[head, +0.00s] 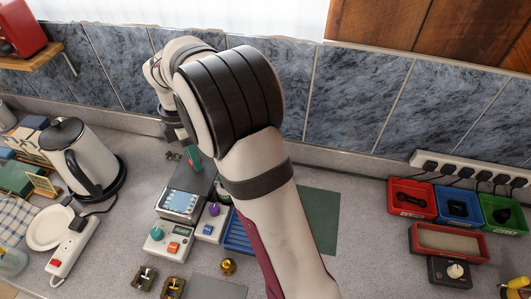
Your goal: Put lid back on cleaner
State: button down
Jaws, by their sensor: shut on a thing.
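My arm reaches across the middle of the head view to the back of the counter. My gripper (182,149) is small and partly hidden by my own arm there, above a grey device. A small green thing (193,156) shows at its fingertips and appears to be held; I cannot tell whether it is the lid. I cannot make out the cleaner; my arm covers part of the counter.
A grey device with a screen (182,201) and small control boxes (166,243) stand below the gripper. A kettle (88,160) and power strip (72,249) are left. Red (410,200), blue and green bins are right. Free counter lies right of the green mat (320,220).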

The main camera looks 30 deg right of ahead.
aim_at(175, 174)
jog(key=a, duration=0.2)
jog(key=w+a, duration=0.1)
jog(key=a, duration=0.1)
jog(key=shift+a, duration=0.35)
jog(key=shift+a+f, duration=0.1)
jog(key=shift+a, duration=0.25)
jog(key=shift+f, duration=2.75)
jog(key=shift+f, duration=0.55)
jog(key=c, duration=0.8)
grip_release()
jog(key=shift+c, duration=0.2)
notch_tip(175, 174, up, 11)
jog(key=shift+f, duration=0.1)
